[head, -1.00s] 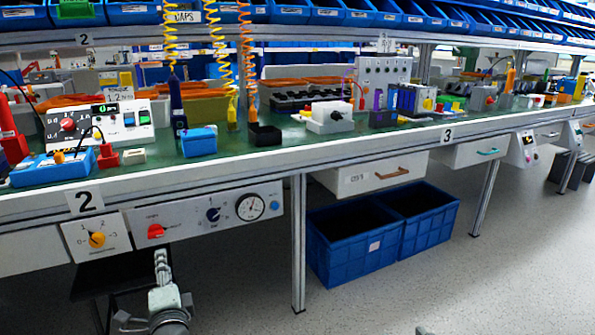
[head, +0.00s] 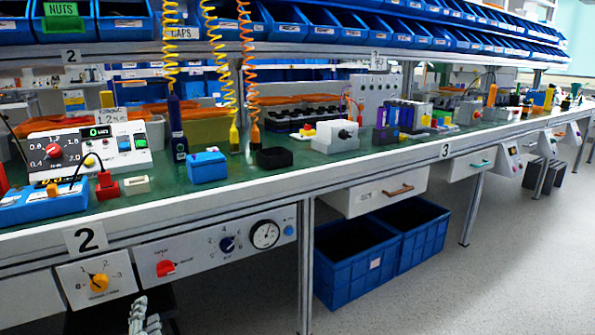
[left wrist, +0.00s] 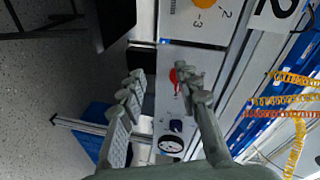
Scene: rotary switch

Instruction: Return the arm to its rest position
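My left gripper (head: 145,322) shows at the bottom of the head view, below the bench-front panels. In the left wrist view the left gripper (left wrist: 160,88) has its two fingers apart with nothing between them. A yellow rotary knob (head: 99,283) sits on a white panel under the label 2; it also shows at the top of the left wrist view (left wrist: 197,4). The gripper is apart from the knobs. My right gripper is not in view.
The green workbench (head: 240,188) carries a power unit, a blue box and other devices. Blue crates (head: 340,280) stand on the floor under a white drawer (head: 370,195). A bench leg (head: 306,265) stands left of the crates.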

